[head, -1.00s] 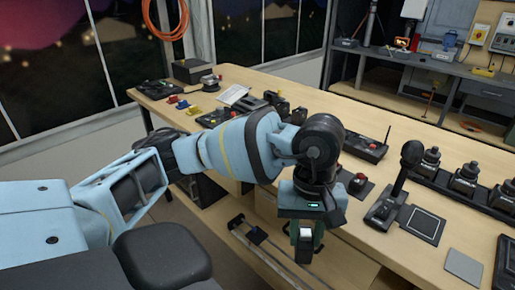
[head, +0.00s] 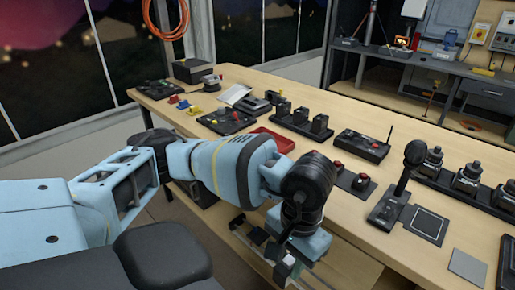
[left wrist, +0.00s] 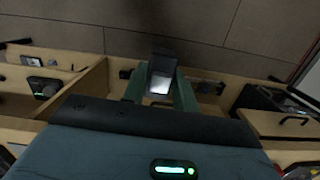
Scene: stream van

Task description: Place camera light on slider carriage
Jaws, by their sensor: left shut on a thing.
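My left gripper (head: 284,262) is low over the front edge of the wooden bench, pointing down. It is shut on the camera light (left wrist: 161,76), a small black block with a bright white panel, held between two green fingers in the left wrist view. In the head view the light (head: 288,261) is partly hidden by the gripper. The slider carriage (head: 258,236) is a small dark block on a rail below the bench edge, just left of the gripper. The light appears apart from it, but the exact gap cannot be told. My right gripper is not in view.
The bench top (head: 345,185) holds a red tray (head: 271,140), button boxes, a controller with an antenna (head: 362,145), and a microphone stand (head: 398,185). In the left wrist view, wooden partitions (left wrist: 88,82) stand left of the gripper.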

